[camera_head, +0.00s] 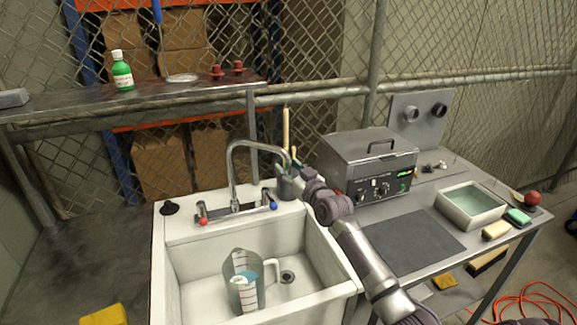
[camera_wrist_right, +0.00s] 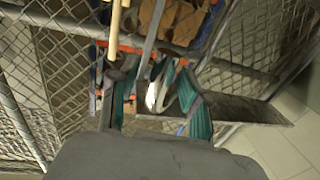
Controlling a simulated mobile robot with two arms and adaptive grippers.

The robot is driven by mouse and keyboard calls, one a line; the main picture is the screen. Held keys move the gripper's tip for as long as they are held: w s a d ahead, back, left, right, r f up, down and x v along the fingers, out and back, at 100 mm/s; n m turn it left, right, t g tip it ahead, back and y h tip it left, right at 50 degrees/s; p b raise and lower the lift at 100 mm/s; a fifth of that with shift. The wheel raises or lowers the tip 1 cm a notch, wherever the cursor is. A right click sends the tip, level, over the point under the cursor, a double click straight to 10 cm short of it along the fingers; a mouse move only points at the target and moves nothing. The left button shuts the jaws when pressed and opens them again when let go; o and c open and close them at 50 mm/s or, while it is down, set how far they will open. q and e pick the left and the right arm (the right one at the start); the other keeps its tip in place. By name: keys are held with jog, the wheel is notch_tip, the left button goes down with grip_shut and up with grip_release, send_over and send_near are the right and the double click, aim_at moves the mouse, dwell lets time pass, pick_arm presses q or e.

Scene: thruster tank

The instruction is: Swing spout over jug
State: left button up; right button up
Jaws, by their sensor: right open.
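The chrome spout (camera_head: 252,143) arches up from the faucet behind the sink and its outlet end turns to the right. The clear measuring jug (camera_head: 243,284), holding some bluish water, stands upright in the sink basin, left of the drain. My right gripper (camera_head: 286,172) is at the spout's outlet end, right of the jug. In the wrist view my right gripper (camera_wrist_right: 157,92) is open, with a pale shiny piece, likely the spout, between its fingers. I cannot tell whether they touch it. My left gripper is not in view.
Faucet handles with red (camera_head: 203,221) and blue (camera_head: 273,206) caps flank the spout base. A grey cup (camera_head: 287,188) with upright handles stands beside my right gripper. A metal-lidded machine (camera_head: 368,165) and a water tray (camera_head: 470,204) are on the right table.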

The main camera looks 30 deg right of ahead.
jog(key=shift+w, duration=0.35)
grip_shut()
